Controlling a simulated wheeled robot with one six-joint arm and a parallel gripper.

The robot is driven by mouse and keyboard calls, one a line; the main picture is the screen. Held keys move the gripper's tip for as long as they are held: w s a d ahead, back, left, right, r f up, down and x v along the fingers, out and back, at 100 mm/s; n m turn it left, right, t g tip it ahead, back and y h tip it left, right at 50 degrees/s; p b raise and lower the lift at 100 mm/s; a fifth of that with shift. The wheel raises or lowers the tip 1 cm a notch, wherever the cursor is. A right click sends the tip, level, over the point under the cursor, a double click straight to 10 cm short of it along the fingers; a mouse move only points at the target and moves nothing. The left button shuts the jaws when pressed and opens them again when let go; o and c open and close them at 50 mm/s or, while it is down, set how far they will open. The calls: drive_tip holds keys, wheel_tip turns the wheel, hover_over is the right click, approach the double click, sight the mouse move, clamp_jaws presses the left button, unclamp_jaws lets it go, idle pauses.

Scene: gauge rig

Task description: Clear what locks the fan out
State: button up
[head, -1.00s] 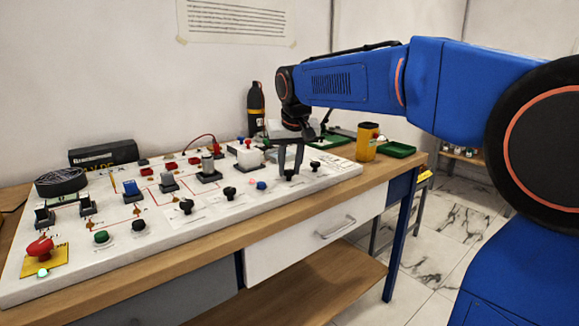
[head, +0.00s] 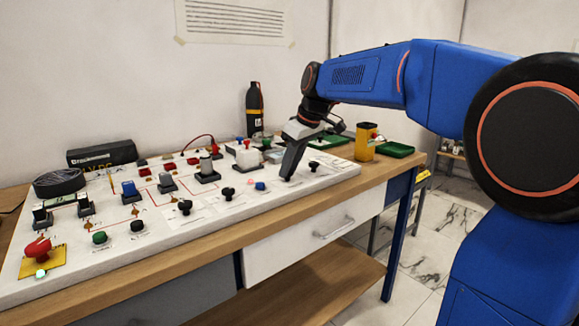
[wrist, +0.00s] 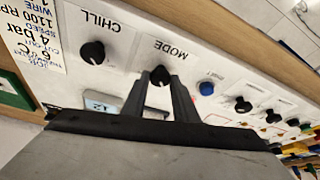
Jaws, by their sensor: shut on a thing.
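My gripper (head: 288,178) is at the right part of the white panel (head: 225,208), with its arm reaching in from the right. In the wrist view its two fingers (wrist: 161,82) are shut on the black knob labelled MODE (wrist: 160,75). In the head view the fingers hide that knob. A black knob labelled CHILL (wrist: 93,52) sits beside it, clear of the fingers. A blue button (wrist: 206,88) lies on the other side, also apart. At the panel's left end a red mushroom button (head: 38,247) sits on a yellow plate. I cannot tell which part is the fan.
Black knobs (head: 185,207), a green button (head: 99,237) and switches (head: 166,182) stand along the panel. A yellow box (head: 366,142) and a green tray (head: 395,149) are at right. The floor at right is clear.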

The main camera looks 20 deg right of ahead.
drive_tip(key=shift+n, duration=0.6)
drive_tip(key=shift+y, duration=0.3)
drive_tip(key=shift+g, duration=0.3)
drive_tip(key=o, duration=1)
drive_tip(key=shift+r, duration=0.1)
drive_tip(key=v, duration=1.7)
drive_tip(key=shift+s+r, duration=0.1)
drive_tip(key=shift+s, duration=0.05)
